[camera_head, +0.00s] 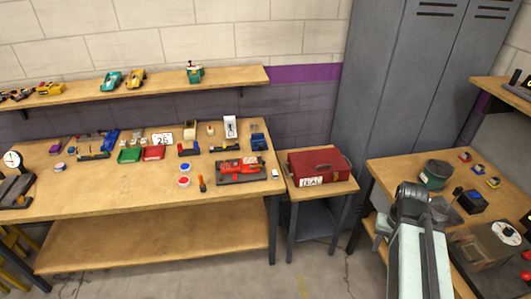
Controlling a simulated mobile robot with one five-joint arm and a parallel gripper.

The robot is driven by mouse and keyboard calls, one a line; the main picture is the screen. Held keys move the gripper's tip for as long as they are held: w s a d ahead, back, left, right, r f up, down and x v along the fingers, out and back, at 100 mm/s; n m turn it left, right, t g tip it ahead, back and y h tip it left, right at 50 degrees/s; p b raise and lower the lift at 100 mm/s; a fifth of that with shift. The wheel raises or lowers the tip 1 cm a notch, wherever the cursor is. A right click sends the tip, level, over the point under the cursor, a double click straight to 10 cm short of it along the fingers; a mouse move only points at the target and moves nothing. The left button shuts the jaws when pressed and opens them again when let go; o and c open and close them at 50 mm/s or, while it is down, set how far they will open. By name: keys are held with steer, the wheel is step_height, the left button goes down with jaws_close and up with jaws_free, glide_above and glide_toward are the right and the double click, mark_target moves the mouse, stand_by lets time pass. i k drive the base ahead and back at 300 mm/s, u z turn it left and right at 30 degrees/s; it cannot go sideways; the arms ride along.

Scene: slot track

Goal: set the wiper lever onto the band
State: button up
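My gripper (412,192) is at the end of my pale arm at the lower right, over the front left part of the right bench. Its fingers are dark and seen from behind, so I cannot tell whether they are open or what is between them. A red object (240,167) lies on a dark tray (228,180) on the long bench, well left of my gripper. It may be the opened controller, but its parts are too small to make out. I cannot pick out the wiper lever or the band.
A red toolbox (319,164) stands on a small table between the benches. A green tin (436,174) and a dark blue box (470,201) are on the right bench (392,163) near my gripper. Grey lockers (385,80) stand behind. Floor is clear before the long bench.

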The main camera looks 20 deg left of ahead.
mark_target(263, 162)
steer(key=i, duration=1.45)
steer(key=u, duration=1.6)
